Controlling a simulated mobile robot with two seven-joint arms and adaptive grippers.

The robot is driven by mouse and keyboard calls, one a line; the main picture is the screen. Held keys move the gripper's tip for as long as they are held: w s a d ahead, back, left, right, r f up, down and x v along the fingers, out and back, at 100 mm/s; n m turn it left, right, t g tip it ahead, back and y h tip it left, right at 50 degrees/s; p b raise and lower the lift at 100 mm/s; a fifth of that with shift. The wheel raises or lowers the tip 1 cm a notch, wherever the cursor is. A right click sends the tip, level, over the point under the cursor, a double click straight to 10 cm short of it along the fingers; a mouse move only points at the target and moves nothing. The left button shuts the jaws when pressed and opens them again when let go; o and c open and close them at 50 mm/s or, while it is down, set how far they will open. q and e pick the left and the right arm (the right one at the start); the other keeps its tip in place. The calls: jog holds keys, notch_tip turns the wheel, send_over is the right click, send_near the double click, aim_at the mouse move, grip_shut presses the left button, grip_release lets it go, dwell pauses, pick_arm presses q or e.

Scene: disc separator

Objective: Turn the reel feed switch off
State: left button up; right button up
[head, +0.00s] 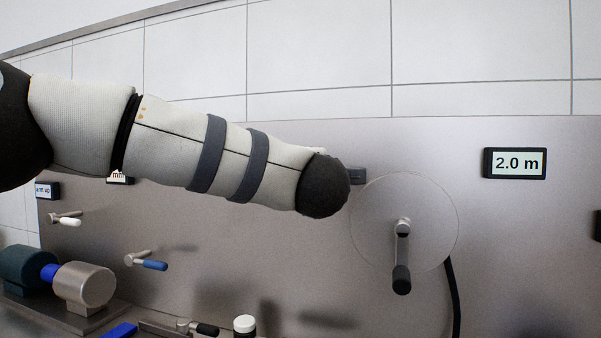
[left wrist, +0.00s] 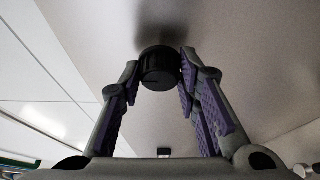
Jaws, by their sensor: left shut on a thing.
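In the left wrist view, a round black knob (left wrist: 158,70) stands out from a grey metal panel. My left gripper (left wrist: 161,62) has its two purple-padded fingers on either side of the knob and is shut on it. A faint mark shows on the knob's face, but I cannot read its setting, and no label shows beside it. In the head view my left forearm stretches across the panel from the left and hides the gripper and the knob. My right gripper is in neither view.
A clear reel disc (head: 432,205) with a black-handled crank (head: 401,278) is right of my arm. A display (head: 515,163) reads 2.0 m. Below my arm are a white-handled lever (head: 68,221), a blue-handled lever (head: 150,263) and a motor-like unit (head: 86,284).

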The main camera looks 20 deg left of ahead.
pick_arm(q)
jog(key=o, duration=1.2)
jog(key=shift+c, duration=0.2)
jog(key=v, duration=1.2)
